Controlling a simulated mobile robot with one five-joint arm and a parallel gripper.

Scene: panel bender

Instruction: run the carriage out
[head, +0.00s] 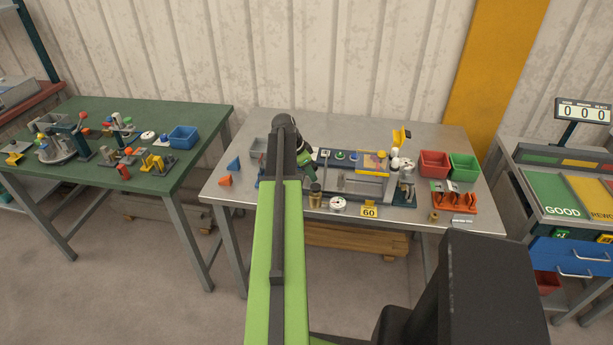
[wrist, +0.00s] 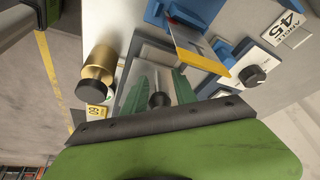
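The panel bender (head: 358,182) stands on the grey metal table, right of my arm. My gripper (head: 309,172) reaches down at its left end, partly hidden by my arm. In the wrist view, the two green fingers of my gripper (wrist: 158,82) are spread apart. A dark round-headed knob (wrist: 158,99) shows between them, with a gap on each side; I cannot tell whether it belongs to the carriage. A grey recessed bed (wrist: 155,52) lies behind it. The carriage itself is not clearly distinguishable in either view.
In the wrist view, a brass cylinder (wrist: 99,66) with a black end stands left of the fingers. A yellow-edged plate (wrist: 195,53) and blue brackets (wrist: 190,14) lie above. Red (head: 434,163) and green bins (head: 463,166) stand at the table's right.

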